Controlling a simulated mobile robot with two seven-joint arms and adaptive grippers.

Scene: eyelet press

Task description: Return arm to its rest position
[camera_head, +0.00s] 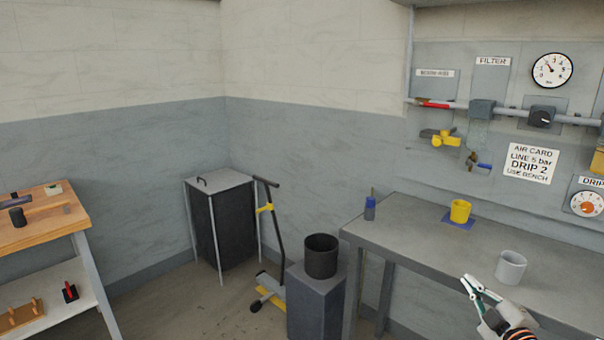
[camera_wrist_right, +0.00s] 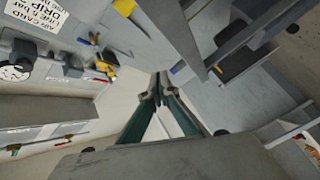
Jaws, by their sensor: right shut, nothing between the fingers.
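My right gripper (camera_head: 474,287) shows at the lower right of the head view, above the front part of the grey bench (camera_head: 400,229). Its green-lined fingers also show in the right wrist view (camera_wrist_right: 158,85), where their tips meet with nothing between them. It is shut and empty. A light grey cup (camera_head: 510,268) stands on the bench just right of the gripper in the head view, apart from the fingers as far as I can tell. My left gripper is in neither view.
A yellow cup (camera_head: 460,211) on a blue mat and a blue bottle (camera_head: 370,208) stand on the bench. A dark pot (camera_head: 321,256) sits on a grey pedestal (camera_head: 315,302). A dark bin (camera_head: 222,228) stands in the corner. A wooden-topped table (camera_head: 40,217) is at left.

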